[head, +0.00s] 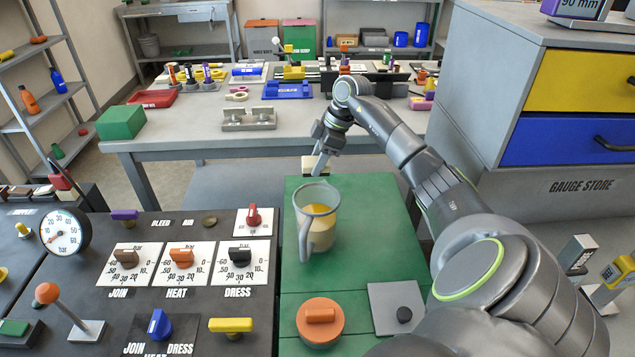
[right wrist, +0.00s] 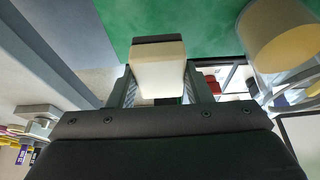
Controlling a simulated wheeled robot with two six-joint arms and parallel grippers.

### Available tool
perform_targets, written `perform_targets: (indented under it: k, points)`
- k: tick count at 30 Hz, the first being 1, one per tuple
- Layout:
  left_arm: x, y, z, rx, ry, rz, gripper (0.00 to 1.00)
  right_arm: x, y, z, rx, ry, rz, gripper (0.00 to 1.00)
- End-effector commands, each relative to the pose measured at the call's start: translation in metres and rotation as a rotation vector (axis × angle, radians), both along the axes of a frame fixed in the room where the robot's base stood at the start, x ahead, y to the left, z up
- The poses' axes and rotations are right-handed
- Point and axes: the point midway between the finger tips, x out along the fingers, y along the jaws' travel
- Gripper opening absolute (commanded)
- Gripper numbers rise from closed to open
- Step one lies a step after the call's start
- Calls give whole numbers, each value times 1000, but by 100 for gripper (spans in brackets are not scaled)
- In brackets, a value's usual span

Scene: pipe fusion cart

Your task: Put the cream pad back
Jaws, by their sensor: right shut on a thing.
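The cream pad (right wrist: 158,68) is a small pale block with a dark strip along one end. My right gripper (head: 318,160) is shut on it, and the pad lies between both fingers in the right wrist view. In the head view the pad (head: 311,166) shows only as a small pale patch at the far edge of the green mat (head: 375,215). I cannot tell whether it touches the mat. A grey mug (head: 318,228) with yellowish contents stands on the mat, nearer than the gripper. My left gripper is not in view.
An orange round knobbed piece (head: 320,322) and a grey plate with a black knob (head: 397,308) are at the mat's near end. A dark control panel (head: 200,220) with dials lies left. The gauge store cabinet (head: 565,120) stands right. A workbench (head: 270,140) is behind.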

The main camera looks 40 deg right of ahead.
Motion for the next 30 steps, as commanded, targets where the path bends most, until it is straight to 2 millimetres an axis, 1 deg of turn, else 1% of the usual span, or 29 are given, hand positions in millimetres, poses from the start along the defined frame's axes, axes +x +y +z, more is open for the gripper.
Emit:
perform_targets:
  k: [1, 8, 12, 15, 26, 27, 30]
  points:
    - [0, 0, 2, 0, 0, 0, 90, -1, 0, -10, 2, 4, -1, 24]
    - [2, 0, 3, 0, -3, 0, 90, 0, 0, -34, 1, 3, -1, 24]
    - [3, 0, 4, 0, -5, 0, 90, 0, 0, -58, 2, 3, -1, 24]
    - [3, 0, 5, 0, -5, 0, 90, 0, 0, -69, 0, 2, -1, 24]
    - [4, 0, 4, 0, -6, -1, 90, 0, 0, -73, -1, 1, 0, 24]
    - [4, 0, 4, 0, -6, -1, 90, 0, 0, -73, -1, 1, 0, 49]
    - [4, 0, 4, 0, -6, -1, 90, 0, 0, -73, -1, 1, 0, 62]
